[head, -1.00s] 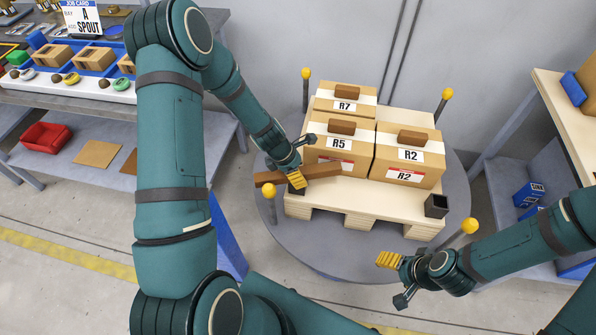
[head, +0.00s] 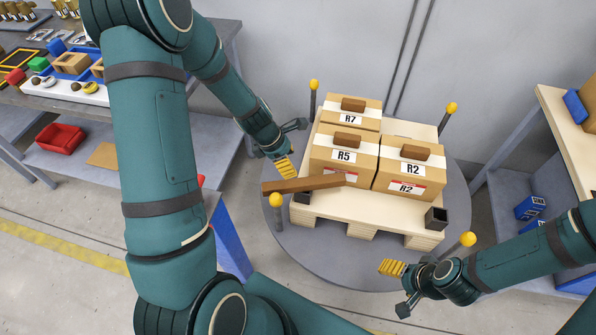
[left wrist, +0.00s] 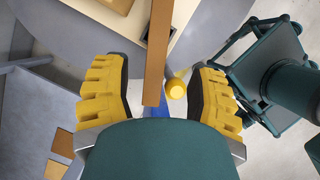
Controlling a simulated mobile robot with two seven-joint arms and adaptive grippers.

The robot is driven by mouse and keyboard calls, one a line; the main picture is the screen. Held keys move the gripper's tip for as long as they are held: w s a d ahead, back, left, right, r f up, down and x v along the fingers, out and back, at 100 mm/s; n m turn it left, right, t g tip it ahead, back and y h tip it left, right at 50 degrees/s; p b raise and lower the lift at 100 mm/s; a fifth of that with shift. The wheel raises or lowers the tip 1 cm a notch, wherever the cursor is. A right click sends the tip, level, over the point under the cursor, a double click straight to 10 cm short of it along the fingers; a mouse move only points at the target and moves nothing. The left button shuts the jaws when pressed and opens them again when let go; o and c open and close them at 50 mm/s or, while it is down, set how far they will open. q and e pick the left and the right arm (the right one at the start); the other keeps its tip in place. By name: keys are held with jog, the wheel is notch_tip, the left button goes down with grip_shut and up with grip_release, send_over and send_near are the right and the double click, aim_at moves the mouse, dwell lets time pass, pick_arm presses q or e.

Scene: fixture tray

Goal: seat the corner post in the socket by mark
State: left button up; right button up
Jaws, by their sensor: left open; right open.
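The corner post is a long brown bar (head: 305,184) lying slanted at the pallet's front left corner. Its right end is by the R5 box and its left end juts past the pallet edge. One dark square socket (head: 302,197) is partly hidden under the bar; another socket (head: 436,217) stands open at the front right corner. My left gripper (head: 296,150) is open just above and behind the bar. In the left wrist view the bar (left wrist: 158,50) runs between the spread yellow fingers, apart from both. My right gripper (head: 397,288) is open and empty, front right. I cannot make out a mark.
The pallet (head: 380,218) on a round grey table (head: 330,262) carries boxes R7, R5 (head: 338,172) and R2 with brown blocks on top. Yellow-topped posts (head: 276,200) stand around it. Shelves flank both sides. The table front is free.

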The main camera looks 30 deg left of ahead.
pick_arm(q)
jog(key=s+d+f+m, duration=0.4)
jog(key=s+d+m, duration=0.2)
jog(key=d+m, duration=0.3)
jog(key=s+d+f+m+g, duration=0.1)
jog(key=s+d+f+m, duration=0.4)
jog(key=m, duration=0.9)
jog(key=s+d, duration=0.2)
jog(key=d, duration=0.2)
jog(key=shift+m, duration=0.3)
